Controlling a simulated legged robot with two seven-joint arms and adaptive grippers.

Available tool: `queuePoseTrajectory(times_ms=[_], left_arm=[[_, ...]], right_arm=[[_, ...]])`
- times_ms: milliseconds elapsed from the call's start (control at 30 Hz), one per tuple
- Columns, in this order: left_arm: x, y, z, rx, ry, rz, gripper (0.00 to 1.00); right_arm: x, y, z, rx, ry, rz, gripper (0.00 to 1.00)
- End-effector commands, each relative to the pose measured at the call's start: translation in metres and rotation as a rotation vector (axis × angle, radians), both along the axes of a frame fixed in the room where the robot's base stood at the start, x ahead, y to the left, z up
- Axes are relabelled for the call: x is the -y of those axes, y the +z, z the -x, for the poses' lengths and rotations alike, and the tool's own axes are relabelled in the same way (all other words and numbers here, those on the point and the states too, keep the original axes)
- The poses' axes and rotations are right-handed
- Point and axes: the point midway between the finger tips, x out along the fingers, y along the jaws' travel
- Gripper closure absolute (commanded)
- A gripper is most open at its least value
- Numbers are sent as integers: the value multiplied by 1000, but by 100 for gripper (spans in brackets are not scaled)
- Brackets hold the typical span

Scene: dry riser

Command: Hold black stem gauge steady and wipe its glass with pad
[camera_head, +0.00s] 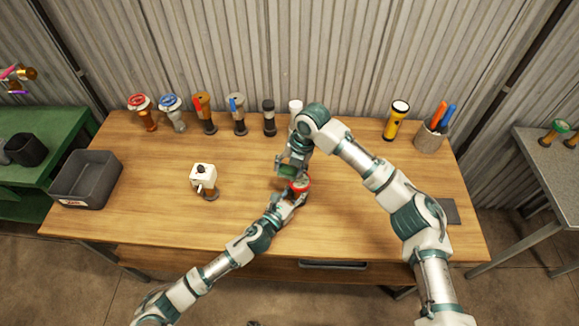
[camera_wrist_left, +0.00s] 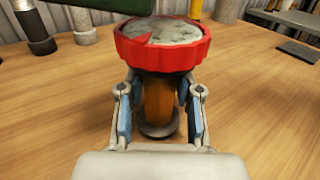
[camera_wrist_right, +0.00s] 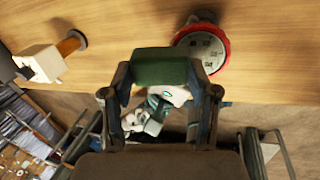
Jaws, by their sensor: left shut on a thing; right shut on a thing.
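A red-rimmed round gauge (camera_head: 300,185) stands upright near the table's middle. In the left wrist view its glass (camera_wrist_left: 165,32) has grey smudges and a red mark. The stem (camera_wrist_left: 158,100) looks orange-brown, not black, above a dark round foot. My left gripper (camera_wrist_left: 162,110) is shut on this stem below the rim. My right gripper (camera_wrist_right: 160,95) is shut on a dark green pad (camera_wrist_right: 160,67), beside the gauge. The pad's edge (camera_wrist_left: 85,12) also shows at the upper left of the left wrist view. I cannot tell whether it touches the gauge.
A white box-shaped fitting (camera_head: 203,178) stands left of the gauge. A grey bin (camera_head: 87,180) is at the left end. Several valves and pipe pieces line the back, with a yellow torch (camera_head: 396,121) and a tool cup (camera_head: 430,138) at right. The front left is clear.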

Motion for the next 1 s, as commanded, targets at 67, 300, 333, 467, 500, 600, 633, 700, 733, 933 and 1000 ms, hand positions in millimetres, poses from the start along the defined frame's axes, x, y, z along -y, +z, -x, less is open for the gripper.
queuePoseTrajectory(times_ms=[67,300,333,467,500,600,633,700,733,933,1000], left_arm=[[0,0,0,0,0,0,100],[0,0,0,0,0,0,100],[0,0,0,0,0,0,100],[0,0,0,0,1,0,100],[0,0,0,0,1,0,100],[0,0,0,0,1,0,100],[0,0,0,1,0,1,100],[0,0,0,1,0,1,100],[0,0,0,1,0,1,100],[0,0,0,1,1,1,100],[0,0,0,1,1,1,100]], right_arm=[[0,0,0,0,0,0,68],[0,-4,0,0,0,0,68],[0,-5,0,0,0,0,68],[0,-7,0,0,0,0,68],[0,-8,0,0,0,-1,68],[0,-8,0,1,0,-1,68],[1,-9,0,1,0,-1,68],[2,-9,0,0,-1,0,68],[3,-9,0,0,-1,0,68],[15,-10,1,-1,-1,0,68],[20,-10,2,-1,-1,0,68]])
